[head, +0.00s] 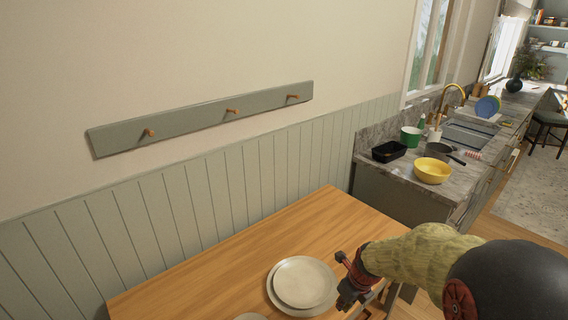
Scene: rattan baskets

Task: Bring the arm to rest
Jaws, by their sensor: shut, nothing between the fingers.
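My arm comes in from the lower right, with a dark round joint and a mottled yellow-green link. My gripper (346,296), red and black, is at the arm's end, low in the head view. It is shut and empty. It appears just right of two stacked pale plates (305,281) on the wooden table (220,255). I cannot tell its height above the table.
Another pale plate shows partly at the bottom edge. The table's left and far parts are clear. A wall with a peg rail (205,117) stands behind. A counter (400,172) at right holds a yellow bowl (432,171), black tray (389,151), pan and green pot.

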